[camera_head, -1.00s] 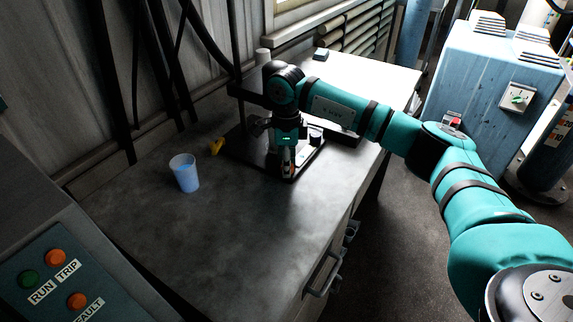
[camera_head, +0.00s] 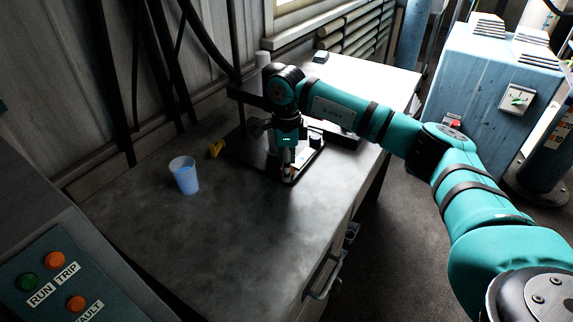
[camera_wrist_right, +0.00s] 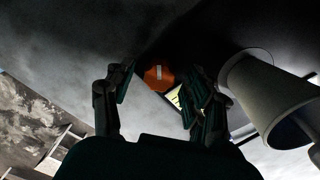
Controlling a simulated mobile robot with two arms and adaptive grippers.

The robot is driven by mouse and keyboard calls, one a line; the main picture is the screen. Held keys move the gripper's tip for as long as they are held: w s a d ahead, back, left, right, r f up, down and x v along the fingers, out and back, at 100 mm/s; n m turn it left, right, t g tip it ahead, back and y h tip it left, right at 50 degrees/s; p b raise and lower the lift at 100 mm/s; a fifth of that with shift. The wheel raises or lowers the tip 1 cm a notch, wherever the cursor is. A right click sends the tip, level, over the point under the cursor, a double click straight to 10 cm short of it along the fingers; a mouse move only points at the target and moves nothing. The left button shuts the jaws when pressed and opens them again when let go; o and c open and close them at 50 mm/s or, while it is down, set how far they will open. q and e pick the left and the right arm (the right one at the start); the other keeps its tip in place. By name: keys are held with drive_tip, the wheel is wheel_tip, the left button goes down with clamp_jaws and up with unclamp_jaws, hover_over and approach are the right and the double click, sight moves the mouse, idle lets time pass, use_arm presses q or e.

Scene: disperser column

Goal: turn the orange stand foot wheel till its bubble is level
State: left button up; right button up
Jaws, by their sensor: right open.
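The orange stand foot wheel (camera_wrist_right: 158,76) shows in the right wrist view as a faceted orange knob with a white mark. It lies between the fingertips of my right gripper (camera_wrist_right: 160,88), which is open with a finger on either side. A yellow-green patch (camera_wrist_right: 176,98), possibly the bubble vial, shows beside the wheel, partly behind the right finger; I cannot read a bubble in it. In the head view my right gripper (camera_head: 287,168) points down at the front corner of the dark stand base (camera_head: 236,152). My left gripper is not in view.
A cup with blue contents (camera_head: 184,175) and a small yellow object (camera_head: 216,149) stand left of the stand on the grey bench (camera_head: 225,225). A pale cylinder (camera_wrist_right: 265,95) is close to my right gripper in the wrist view. The front of the bench is clear.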

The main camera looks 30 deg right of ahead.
wheel_tip(320, 180, up, 12)
drive_tip(key=shift+f, duration=0.15)
idle(0.7)
